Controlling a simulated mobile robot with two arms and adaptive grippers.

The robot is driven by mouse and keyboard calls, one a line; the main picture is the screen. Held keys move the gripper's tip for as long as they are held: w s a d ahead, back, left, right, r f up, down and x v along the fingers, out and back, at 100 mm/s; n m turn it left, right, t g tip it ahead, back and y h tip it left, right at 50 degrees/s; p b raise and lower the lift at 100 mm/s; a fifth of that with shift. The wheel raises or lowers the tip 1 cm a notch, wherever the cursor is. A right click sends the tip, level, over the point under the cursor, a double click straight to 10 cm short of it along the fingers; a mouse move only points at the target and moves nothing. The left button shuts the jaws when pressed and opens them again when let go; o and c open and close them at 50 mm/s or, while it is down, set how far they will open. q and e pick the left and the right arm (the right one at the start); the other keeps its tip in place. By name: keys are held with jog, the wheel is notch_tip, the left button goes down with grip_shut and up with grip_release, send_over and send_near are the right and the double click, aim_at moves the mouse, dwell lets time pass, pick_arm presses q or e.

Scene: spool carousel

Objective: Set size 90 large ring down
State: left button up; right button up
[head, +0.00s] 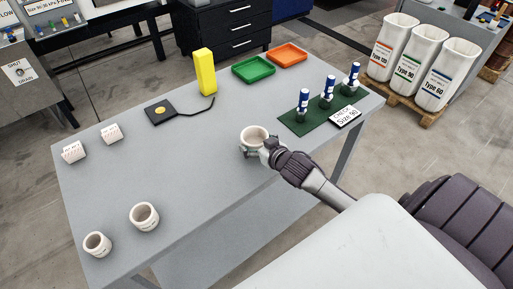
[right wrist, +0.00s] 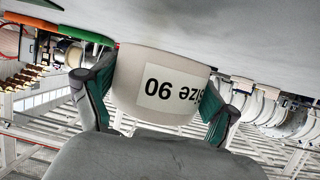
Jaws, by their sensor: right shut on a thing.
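The white size 90 large ring (head: 253,132) is over the middle of the grey table's front half in the head view. My right gripper (head: 257,145) is shut on it, with its fingers on either side. In the right wrist view the ring (right wrist: 132,70) fills the centre, its "Size 90" label upside down, between the green-padded fingers. The ring is close to the table surface; I cannot tell whether it touches. My left gripper is not in view.
Two other white rings (head: 144,216) (head: 97,244) stand at the table's front left. A green mat (head: 295,123) with three blue-and-white posts and a "Check Size 90" card (head: 345,116) lies right. Bare table (head: 190,165) surrounds the held ring's left side.

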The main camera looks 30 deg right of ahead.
notch_tip(320, 180, down, 3)
jog(key=shift+r, duration=0.2)
jog(key=shift+f, duration=0.45)
jog(key=o, duration=1)
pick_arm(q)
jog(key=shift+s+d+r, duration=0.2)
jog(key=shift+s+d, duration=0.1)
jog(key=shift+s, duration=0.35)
